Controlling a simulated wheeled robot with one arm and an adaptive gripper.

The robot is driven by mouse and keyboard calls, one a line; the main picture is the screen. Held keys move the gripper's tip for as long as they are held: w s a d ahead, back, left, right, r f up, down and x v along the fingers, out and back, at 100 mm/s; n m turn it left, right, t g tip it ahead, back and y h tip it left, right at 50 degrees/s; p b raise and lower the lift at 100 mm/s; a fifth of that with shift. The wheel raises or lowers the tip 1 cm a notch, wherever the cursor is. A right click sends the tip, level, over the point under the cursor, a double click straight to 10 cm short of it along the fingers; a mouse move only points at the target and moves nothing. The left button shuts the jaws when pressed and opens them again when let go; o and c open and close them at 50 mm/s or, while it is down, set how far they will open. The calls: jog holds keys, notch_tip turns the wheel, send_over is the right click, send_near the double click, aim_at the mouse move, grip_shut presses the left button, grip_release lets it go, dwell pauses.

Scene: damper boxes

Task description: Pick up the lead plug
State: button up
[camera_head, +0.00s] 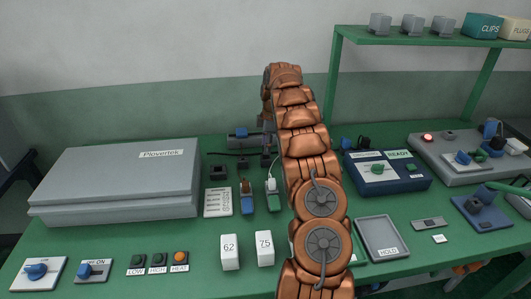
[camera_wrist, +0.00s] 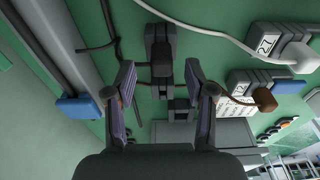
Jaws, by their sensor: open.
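A dark grey block-shaped plug (camera_wrist: 160,50), which looks like the lead plug, is on the green bench in the wrist view. A thin dark lead lies close to its left side; whether they join is hard to tell. My gripper (camera_wrist: 161,75) is open, one finger on each side of the plug, with gaps visible between fingers and plug. In the head view dark pieces (camera_head: 267,159) show just left of my arm, and my gripper is mostly hidden behind the arm. I cannot tell its height above the plug.
A white plug (camera_wrist: 299,57) on a white cable and a brown plug (camera_wrist: 265,98) sit in numbered blocks to the right in the wrist view. A large grey Plovertek case (camera_head: 120,180) stands left. A grey cylinder (camera_head: 245,138) lies behind. A grey HOLD tray (camera_head: 382,238) is right.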

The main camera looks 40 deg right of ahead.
jog(key=shift+a+f+p, duration=0.2)
jog(key=shift+f+p, duration=0.2)
jog(key=shift+f, duration=0.95)
jog(key=shift+c, duration=0.3)
jog(key=c, duration=0.9)
jog(key=shift+r, duration=0.1)
